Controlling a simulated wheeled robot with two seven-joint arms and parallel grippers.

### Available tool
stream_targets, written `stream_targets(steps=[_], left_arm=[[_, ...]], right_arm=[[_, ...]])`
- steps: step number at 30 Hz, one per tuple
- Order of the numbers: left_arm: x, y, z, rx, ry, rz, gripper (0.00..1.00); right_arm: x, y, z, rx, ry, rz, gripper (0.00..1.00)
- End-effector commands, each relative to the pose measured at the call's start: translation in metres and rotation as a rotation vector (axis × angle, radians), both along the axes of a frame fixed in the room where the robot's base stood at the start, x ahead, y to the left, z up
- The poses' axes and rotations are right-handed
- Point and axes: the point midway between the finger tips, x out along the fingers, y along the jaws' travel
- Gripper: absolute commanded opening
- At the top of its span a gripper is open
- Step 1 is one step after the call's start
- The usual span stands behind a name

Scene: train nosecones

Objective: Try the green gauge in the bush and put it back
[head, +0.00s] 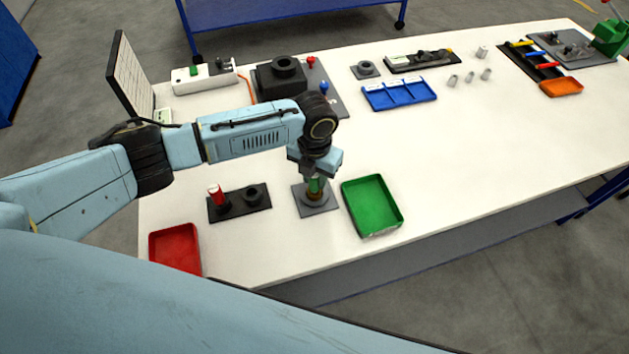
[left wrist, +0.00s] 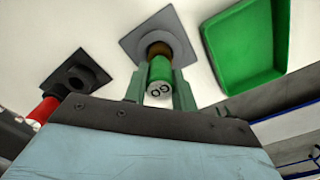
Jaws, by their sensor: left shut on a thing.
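The green gauge (head: 315,185) is between the fingers of my left gripper (head: 314,178), which is shut on it. In the left wrist view the gauge (left wrist: 160,71) has a pale end marked with digits, and both fingers (left wrist: 158,88) flank it. The brass-coloured bush (left wrist: 158,49) sits on a grey square plate (head: 328,207). The gauge stands upright over the bush, its lower end meeting it; how deep it goes in is hidden. The black gauge stand (head: 233,207) holds a red gauge (head: 216,194) and an empty round socket (head: 253,195). My right gripper is not in view.
A green tray (head: 401,216) stands close right of the plate, and a red tray (head: 176,268) lies front left. Behind are a black block fixture (head: 279,76), a white box (head: 218,82) and a blue divided tray (head: 378,103). The right front table is clear.

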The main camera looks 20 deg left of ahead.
Motion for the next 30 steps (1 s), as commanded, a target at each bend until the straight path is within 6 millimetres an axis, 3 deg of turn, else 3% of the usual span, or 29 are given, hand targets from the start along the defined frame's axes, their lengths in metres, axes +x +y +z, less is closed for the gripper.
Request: stream_targets(steps=[30], left_arm=[[0.0, 0.0, 0.054, 0.0, -0.001, 0.0, 0.03]], right_arm=[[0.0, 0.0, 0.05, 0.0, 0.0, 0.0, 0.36]])
